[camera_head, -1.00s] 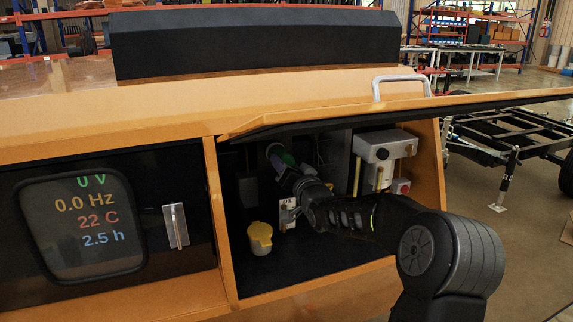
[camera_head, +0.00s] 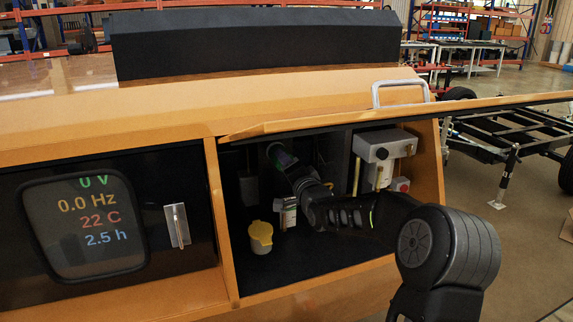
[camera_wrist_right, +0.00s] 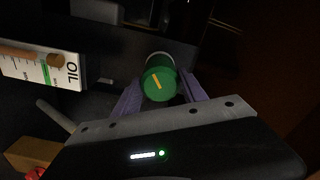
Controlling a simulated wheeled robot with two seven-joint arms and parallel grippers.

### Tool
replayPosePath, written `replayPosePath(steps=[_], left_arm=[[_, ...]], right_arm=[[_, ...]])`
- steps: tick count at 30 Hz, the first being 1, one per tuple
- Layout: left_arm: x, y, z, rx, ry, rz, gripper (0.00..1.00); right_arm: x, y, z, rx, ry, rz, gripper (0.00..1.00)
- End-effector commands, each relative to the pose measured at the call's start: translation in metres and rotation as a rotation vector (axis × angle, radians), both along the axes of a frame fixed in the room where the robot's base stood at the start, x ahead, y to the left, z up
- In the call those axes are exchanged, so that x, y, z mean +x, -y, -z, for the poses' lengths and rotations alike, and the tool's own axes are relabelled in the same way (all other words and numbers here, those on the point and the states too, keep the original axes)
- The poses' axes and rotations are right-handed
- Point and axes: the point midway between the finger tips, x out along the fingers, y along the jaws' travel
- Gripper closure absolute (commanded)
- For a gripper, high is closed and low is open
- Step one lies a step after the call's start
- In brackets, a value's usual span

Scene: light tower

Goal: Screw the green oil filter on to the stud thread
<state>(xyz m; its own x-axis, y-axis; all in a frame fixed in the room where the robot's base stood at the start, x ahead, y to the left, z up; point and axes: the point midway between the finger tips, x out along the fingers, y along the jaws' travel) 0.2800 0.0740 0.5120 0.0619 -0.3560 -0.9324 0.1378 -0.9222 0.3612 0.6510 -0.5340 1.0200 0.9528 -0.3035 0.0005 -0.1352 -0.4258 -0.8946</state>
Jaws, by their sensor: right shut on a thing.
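The green oil filter (camera_wrist_right: 160,82) is between the purple fingers of my right gripper (camera_wrist_right: 160,97) in the right wrist view. Its round green end with a yellow mark faces the camera, and a pale rim shows at its far end. In the head view the filter (camera_head: 279,153) is a small dim green shape deep in the open compartment. My right gripper (camera_head: 292,170) reaches in from the right and is shut on it. The stud thread cannot be made out, so I cannot tell whether the filter touches it. My left gripper is out of view.
A yellow-capped filler (camera_head: 260,237) stands in the compartment, left of my forearm. The raised door (camera_head: 340,121) hangs above my arm. An OIL label (camera_wrist_right: 50,66) shows at left in the right wrist view.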

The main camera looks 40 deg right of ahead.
Motion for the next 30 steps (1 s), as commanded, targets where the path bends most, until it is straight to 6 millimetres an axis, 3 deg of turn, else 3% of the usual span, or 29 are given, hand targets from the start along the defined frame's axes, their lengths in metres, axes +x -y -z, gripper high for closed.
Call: replayPosePath(steps=[5,15,25,30], left_arm=[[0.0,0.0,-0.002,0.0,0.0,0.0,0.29],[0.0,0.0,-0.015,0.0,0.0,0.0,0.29],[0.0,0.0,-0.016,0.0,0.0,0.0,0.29],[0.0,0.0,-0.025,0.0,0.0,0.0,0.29]], right_arm=[[0.0,0.001,-0.004,0.033,0.016,0.001,0.99],[0.001,0.001,-0.005,0.413,0.137,0.001,0.99],[0.001,0.001,-0.005,0.44,0.147,0.0,0.99],[0.002,0.002,-0.007,0.612,0.202,0.0,0.99]])
